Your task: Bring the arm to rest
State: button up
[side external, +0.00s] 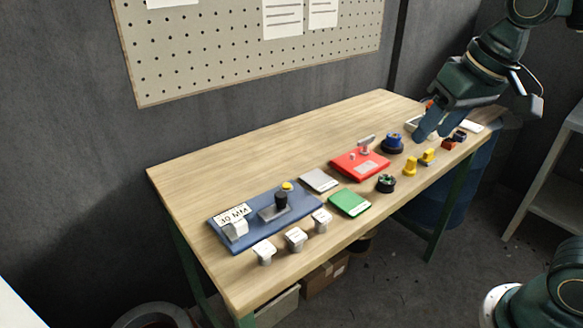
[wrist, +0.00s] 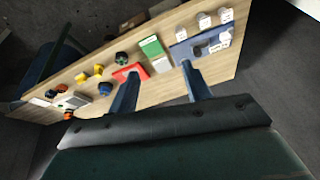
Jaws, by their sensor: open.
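My gripper (side external: 435,124) is at the far right end of the workbench in the side external view, its two blue fingers pointing down and spread apart. In the wrist view my gripper (wrist: 160,82) shows the two fingers well apart with nothing between them. Whether the fingertips touch anything on the bench cannot be told for sure; they look above it. A red box (side external: 345,165) with a grey lever on top sits mid-bench.
Near the gripper are a blue-black round part (side external: 392,143), yellow parts (side external: 428,155) and a grey tray (side external: 416,125). A green block (side external: 350,202), a grey block (side external: 319,180) and white-topped pieces (side external: 295,238) stand along the front. The bench's back left is clear; a pegboard (side external: 230,50) hangs behind.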

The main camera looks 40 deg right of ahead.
jog(key=s+d+f+n+t, duration=0.1)
jog(key=s+f+n, duration=0.1)
jog(key=s, duration=0.6)
jog(key=shift+s+d+f, duration=0.2)
jog(key=shift+s+f, duration=0.2)
jog(key=shift+f, duration=0.5)
